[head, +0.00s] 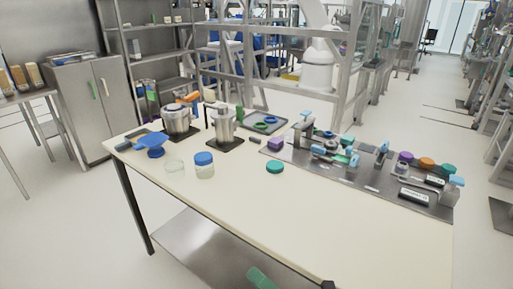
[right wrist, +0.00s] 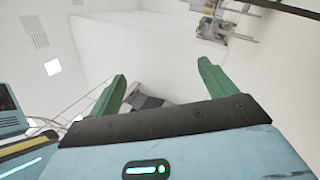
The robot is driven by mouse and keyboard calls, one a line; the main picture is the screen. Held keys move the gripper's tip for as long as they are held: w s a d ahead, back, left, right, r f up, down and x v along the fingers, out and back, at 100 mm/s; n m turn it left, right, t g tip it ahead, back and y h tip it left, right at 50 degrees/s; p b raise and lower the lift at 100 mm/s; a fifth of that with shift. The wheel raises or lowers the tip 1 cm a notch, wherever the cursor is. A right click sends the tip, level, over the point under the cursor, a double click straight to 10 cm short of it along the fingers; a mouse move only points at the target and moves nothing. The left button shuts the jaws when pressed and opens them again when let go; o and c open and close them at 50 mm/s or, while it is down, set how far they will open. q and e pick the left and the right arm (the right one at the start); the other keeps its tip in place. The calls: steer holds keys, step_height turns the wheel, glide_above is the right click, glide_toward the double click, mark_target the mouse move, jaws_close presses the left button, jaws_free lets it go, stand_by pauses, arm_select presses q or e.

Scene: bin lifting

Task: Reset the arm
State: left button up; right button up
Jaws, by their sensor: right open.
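My right gripper (right wrist: 162,72) shows in the right wrist view with its two green fingers spread apart and nothing between them. In the head view, a green finger of the right gripper (head: 262,278) shows at the bottom edge, in front of the table's near edge. The rest of that gripper is cut off by the frame. My left gripper is not in view. The white table (head: 235,205) stands ahead, and no gripper touches the things on it.
A dark mat (head: 345,176) with several tools lies at the right. The table's front is clear.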

steer(key=s+d+f+m+t+h+p, duration=0.1)
steer(key=s+d+f+m+h, duration=0.2)
steer(key=d+f+m+h, duration=0.45)
steer(key=s+d+f+m+t+h, duration=0.2)
steer(key=d+f+m+h, duration=0.25)
steer(key=m, duration=0.65)
arm_select(q)
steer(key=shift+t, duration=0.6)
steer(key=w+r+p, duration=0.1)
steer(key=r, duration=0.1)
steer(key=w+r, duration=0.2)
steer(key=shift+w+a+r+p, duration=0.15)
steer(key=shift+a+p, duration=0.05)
steer(key=shift+p, duration=0.15)
arm_select(e)
steer(key=s+d+f+m+g+h, duration=0.2)
steer(key=s+f+m, duration=0.4)
steer(key=s, duration=0.3)
steer(key=s+d+f+m+g+h, duration=0.2)
steer(key=s+d+f+m+g, duration=0.3)
steer(key=s, duration=0.4)
step_height(320, 180, down, 2)
steer(key=shift+s+d+f+m, duration=0.15)
steer(key=shift+s+d+m, duration=0.2)
steer(key=shift+m, duration=0.4)
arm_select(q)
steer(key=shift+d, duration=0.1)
